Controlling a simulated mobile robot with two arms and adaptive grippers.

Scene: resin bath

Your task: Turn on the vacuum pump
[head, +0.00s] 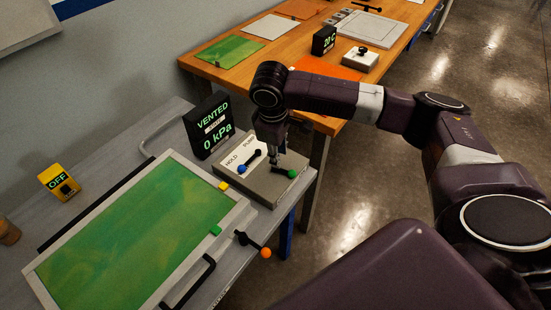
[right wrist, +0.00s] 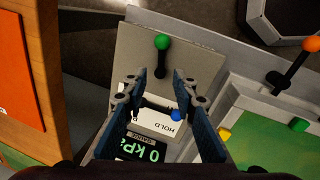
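A yellow switch box (head: 60,182) reading "OFF", with a black knob, stands at the left in the head view. A grey valve box (head: 240,187) marked "HOLD" and "PUMP" carries a black lever with a blue ball (head: 242,169) and another with a green ball (head: 292,173). The black display (head: 209,125) reads "VENTED" and "0 kPa". My right gripper (head: 276,163) is over the valve box. In the right wrist view its fingers (right wrist: 160,75) are apart; the green ball (right wrist: 162,42) shows beyond the tips, the blue ball (right wrist: 176,115) between the fingers. Contact is unclear. My left gripper is out of view.
A pale-framed green panel (head: 130,240) with a black handle fills the near bench. An orange-ended lever (head: 265,252) is at its right corner. A wooden table (head: 290,45) with sheets and small devices stands behind. Open floor lies to the right.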

